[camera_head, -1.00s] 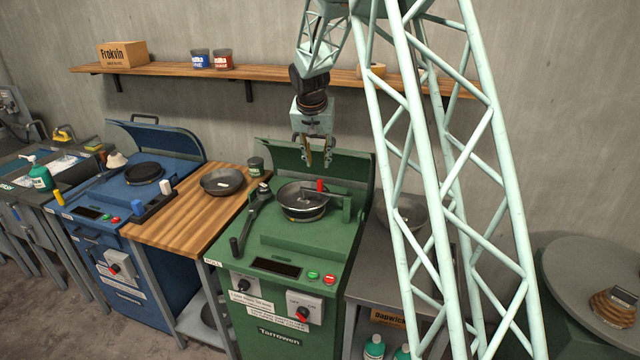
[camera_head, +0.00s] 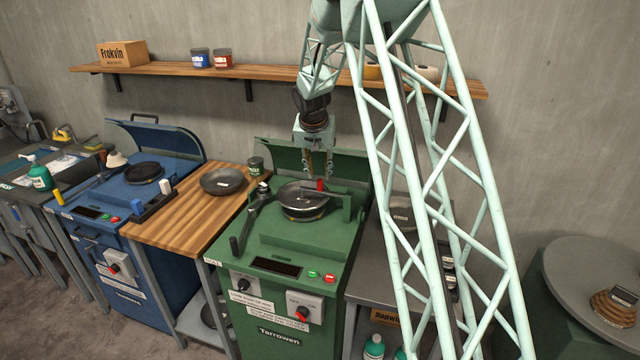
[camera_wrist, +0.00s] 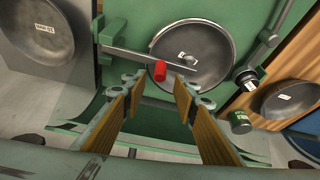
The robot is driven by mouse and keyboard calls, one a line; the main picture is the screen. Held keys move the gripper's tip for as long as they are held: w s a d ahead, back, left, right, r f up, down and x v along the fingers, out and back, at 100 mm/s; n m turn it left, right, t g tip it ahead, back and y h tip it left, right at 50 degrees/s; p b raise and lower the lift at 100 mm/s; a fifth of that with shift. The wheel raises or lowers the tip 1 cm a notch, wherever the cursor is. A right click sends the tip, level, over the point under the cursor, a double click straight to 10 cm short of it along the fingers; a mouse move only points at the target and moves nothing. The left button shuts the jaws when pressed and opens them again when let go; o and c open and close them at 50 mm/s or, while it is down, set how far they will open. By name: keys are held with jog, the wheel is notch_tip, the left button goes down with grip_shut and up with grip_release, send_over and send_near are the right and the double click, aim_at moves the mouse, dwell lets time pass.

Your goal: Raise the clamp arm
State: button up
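The clamp arm is a grey-green bar (camera_wrist: 128,54) that reaches from a post at the side over the round pan of the green machine (camera_head: 280,240). Its red grip (camera_wrist: 159,71) stands over the pan and also shows in the head view (camera_head: 320,185). The dark bowl (camera_wrist: 190,50) lies in the pan under the bar. My gripper (camera_wrist: 155,95) is open and empty, its wooden-faced fingers apart just short of the red grip. In the head view my gripper (camera_head: 319,172) hangs above the back of the pan, close to the red grip; contact cannot be told.
A black-handled lever (camera_head: 248,220) stands left of the pan. The green lid (camera_head: 345,165) is raised behind my gripper. A dark bowl (camera_head: 223,181) and a green can (camera_head: 256,165) sit on the wooden counter at left. Another bowl (camera_wrist: 42,30) lies on the grey table.

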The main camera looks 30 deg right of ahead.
aim_at(320, 180)
jog(key=shift+x, duration=3.35)
grip_shut()
